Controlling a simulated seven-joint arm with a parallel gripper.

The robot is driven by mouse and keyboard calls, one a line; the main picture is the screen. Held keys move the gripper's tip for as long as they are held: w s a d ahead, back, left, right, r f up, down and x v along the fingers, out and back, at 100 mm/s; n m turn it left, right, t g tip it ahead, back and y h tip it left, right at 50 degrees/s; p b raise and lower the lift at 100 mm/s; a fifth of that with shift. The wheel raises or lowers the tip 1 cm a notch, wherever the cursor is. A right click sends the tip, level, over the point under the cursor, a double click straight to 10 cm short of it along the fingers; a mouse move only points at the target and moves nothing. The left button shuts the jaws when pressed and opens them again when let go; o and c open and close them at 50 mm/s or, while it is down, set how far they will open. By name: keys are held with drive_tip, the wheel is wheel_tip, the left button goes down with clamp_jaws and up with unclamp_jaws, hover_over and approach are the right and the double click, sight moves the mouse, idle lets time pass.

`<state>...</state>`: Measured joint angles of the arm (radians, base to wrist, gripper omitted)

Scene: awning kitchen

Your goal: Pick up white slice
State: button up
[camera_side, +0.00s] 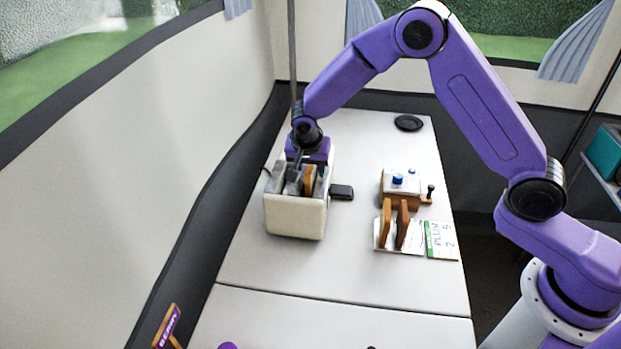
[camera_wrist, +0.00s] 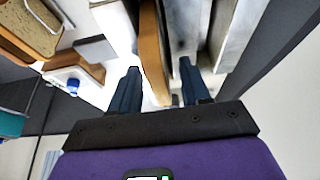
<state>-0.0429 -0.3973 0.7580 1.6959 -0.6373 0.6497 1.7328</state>
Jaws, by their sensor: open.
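The white slice (camera_side: 276,178) looks pale grey and stands upright in the left part of the cream toaster (camera_side: 296,218). A brown slice (camera_side: 309,181) stands upright to its right in the same toaster. My gripper (camera_side: 297,176) points down at the toaster's top with its jaws apart. In the wrist view, the gripper (camera_wrist: 160,75) is open, and the edge of the brown slice (camera_wrist: 152,50) shows between its fingers. A pale, mottled surface, likely the white slice (camera_wrist: 238,32), lies right of the right finger. Finger depth against the slots is unclear.
A black disc (camera_side: 408,123) lies at the back.

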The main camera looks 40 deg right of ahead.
drive_tip(key=c, duration=0.8)
drive_tip(key=shift+r, duration=0.1)
